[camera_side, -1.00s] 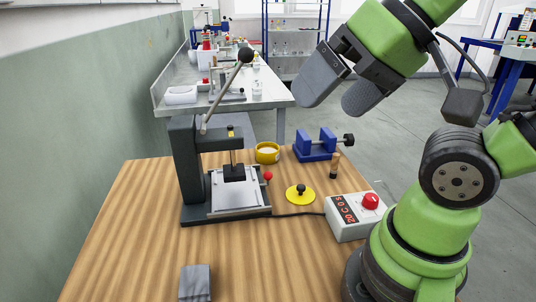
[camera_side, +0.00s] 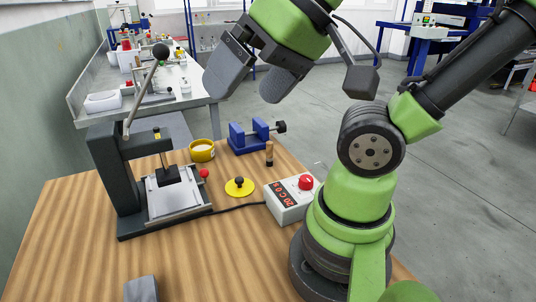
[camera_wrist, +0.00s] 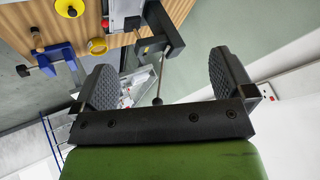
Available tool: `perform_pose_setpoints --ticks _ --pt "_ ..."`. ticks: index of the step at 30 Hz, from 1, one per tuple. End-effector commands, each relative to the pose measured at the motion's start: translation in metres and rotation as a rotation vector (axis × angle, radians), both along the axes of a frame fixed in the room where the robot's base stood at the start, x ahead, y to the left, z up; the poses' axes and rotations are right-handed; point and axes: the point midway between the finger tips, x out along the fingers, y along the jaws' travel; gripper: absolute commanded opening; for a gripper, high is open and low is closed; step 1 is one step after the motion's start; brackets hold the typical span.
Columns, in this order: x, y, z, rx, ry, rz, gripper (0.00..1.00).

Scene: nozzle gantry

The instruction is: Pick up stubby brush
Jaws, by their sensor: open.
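The stubby brush (camera_side: 269,154) appears to be the small upright piece with a tan wooden top and a dark lower end. It stands on the wooden table near the blue vise, behind the control box. In the wrist view what looks like the brush (camera_wrist: 37,38) shows at the upper left, beside the vise. My gripper (camera_side: 243,94) is high above the far part of the table, clear of the brush. Its two grey pads are spread apart, with nothing between them. The pads also show in the wrist view (camera_wrist: 162,65), well apart.
A lever press (camera_side: 112,165) stands left. A grey block (camera_side: 141,289) is at the front. Bare wood lies between.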

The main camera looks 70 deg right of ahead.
Motion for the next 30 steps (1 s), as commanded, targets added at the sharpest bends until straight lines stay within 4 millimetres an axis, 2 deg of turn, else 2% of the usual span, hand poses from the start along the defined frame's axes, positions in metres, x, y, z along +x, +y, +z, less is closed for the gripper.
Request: perform_pose_setpoints --ticks 11,12,18,26,30 --pt "0.0 0.0 0.0 0.0 0.0 0.0 1.0" --pt "0.0 0.0 0.0 0.0 0.0 0.0 0.95" --pt "0.0 0.0 0.0 0.0 0.0 0.0 0.53" --pt "0.001 0.0 0.0 -0.002 0.002 0.0 0.53" --pt "0.014 -0.01 0.001 -0.044 0.03 -0.004 0.53"
